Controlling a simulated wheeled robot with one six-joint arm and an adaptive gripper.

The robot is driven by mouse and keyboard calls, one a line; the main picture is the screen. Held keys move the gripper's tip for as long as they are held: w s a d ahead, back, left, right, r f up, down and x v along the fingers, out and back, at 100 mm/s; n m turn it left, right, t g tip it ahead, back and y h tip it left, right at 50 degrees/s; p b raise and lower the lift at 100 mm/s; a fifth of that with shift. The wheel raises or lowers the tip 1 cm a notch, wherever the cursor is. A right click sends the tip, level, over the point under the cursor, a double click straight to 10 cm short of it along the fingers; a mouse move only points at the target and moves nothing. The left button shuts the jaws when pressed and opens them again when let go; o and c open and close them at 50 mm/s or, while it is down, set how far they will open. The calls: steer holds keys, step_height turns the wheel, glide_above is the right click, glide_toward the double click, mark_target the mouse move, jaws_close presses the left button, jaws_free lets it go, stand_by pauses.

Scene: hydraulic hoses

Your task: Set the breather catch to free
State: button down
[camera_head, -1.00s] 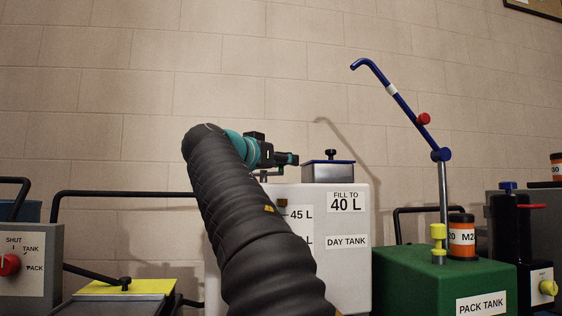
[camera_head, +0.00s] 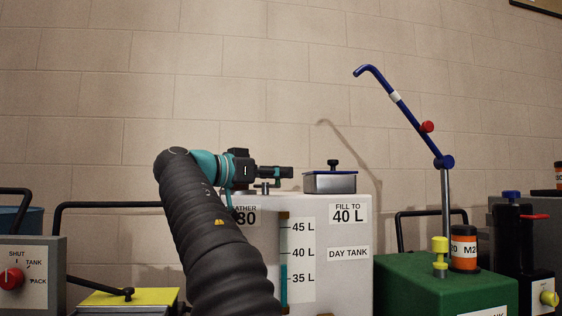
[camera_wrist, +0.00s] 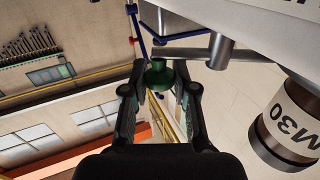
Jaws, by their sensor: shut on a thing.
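In the wrist view, a green knob (camera_wrist: 160,75) sits between the fingertips of my gripper (camera_wrist: 160,82), which is shut on it. A grey bar (camera_wrist: 188,52) runs from beside the knob to a grey post (camera_wrist: 222,48). I take this for the breather catch, but no marking on it is readable. In the head view, my gripper (camera_head: 290,173) points right, just above the top of the white day tank (camera_head: 350,275). A small grey post (camera_head: 265,188) stands under it. The knob is not visible there. My arm hides part of a label ending "ATHER" (camera_head: 245,216).
A grey box with a blue rim (camera_head: 330,182) stands on the tank, close right of my gripper. The green pack tank (camera_head: 400,285) is at right, with a raised blue lever (camera_head: 405,112) behind it. A selector panel (camera_head: 35,270) is at far left.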

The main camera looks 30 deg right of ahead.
steer(key=g+p, duration=0.1)
steer(key=m+g+p, duration=0.1)
steer(key=a+m+g+p, duration=0.1)
steer(key=shift+r+g, duration=0.3)
steer(key=shift+g, duration=0.1)
steer(key=shift+a+f+m+g+p, duration=0.15)
steer(key=shift+a+m+g+p, duration=0.05)
steer(key=shift+m+g+p, duration=0.5)
steer(key=shift+a+f+m+g+p, duration=0.1)
steer(key=shift+a+m+g+p, duration=0.1)
steer(key=shift+m+g+p, duration=0.45)
steer(key=shift+a+g+y, duration=0.1)
steer(key=shift+g+y, duration=0.2)
steer(key=shift+g, duration=0.15)
steer(key=c, duration=1)
jaws_free()
steer(key=shift+o, duration=0.2)
steer(key=shift+s+f+t+b, duration=0.1)
steer(key=shift+t+b, duration=0.2)
steer(key=shift+b, duration=0.2)
